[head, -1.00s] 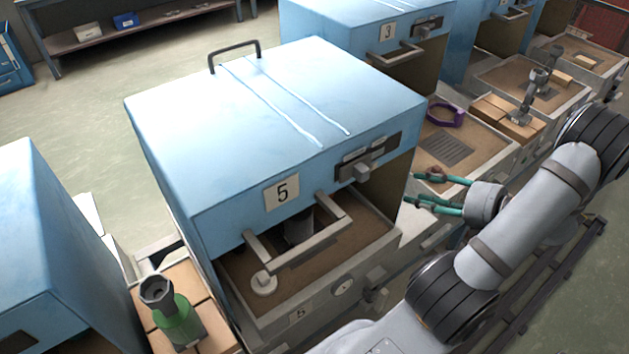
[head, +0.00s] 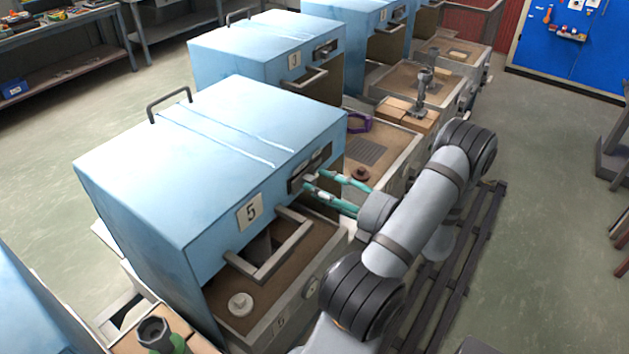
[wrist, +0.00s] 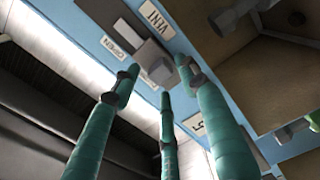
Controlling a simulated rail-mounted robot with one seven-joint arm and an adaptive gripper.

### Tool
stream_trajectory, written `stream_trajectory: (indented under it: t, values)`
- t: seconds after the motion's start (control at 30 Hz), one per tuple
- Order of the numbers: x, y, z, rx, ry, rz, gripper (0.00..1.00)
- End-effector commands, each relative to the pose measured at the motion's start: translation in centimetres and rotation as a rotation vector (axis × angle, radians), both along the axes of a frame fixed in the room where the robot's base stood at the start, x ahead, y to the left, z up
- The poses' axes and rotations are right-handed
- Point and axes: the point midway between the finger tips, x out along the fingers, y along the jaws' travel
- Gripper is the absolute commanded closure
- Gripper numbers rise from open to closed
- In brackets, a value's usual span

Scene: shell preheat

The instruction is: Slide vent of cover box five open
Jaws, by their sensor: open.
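Cover box five (head: 249,212) is a blue box with a number plate and a front handle (head: 270,262). Its vent panel (head: 322,160) is on the front face, at the upper right. The wrist view shows the vent's grey slide knob (wrist: 150,58) close up, with an OPEN label (wrist: 115,47) beside the panel and a second small label (wrist: 156,72) nearer the knob. My gripper (head: 312,182) is open, its teal fingers reaching in from the right to the vent. In the wrist view my fingertips (wrist: 160,76) are around the knob's near side; I cannot tell whether they touch it.
Below the box is a sand-coloured tray (head: 318,235) with a pale round knob (head: 240,303). Box three (head: 293,60) and its tray stand behind, with a purple ring (head: 358,122). A green-bodied tool (head: 160,335) is at the lower left.

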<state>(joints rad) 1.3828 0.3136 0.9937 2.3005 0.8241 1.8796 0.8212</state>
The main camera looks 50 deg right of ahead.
Motion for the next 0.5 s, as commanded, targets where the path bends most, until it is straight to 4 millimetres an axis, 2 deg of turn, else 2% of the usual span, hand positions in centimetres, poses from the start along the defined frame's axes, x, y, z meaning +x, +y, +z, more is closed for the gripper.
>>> stream_trajectory:
  t: [0.1,0.2,0.5]
  values:
    - [1.4,0.0,0.1,0.0,-0.001,0.001,0.56]
    - [1.9,0.0,0.1,-0.001,0.0,-0.001,0.56]
    - [2.2,0.0,0.0,-0.001,0.0,-0.001,0.56]
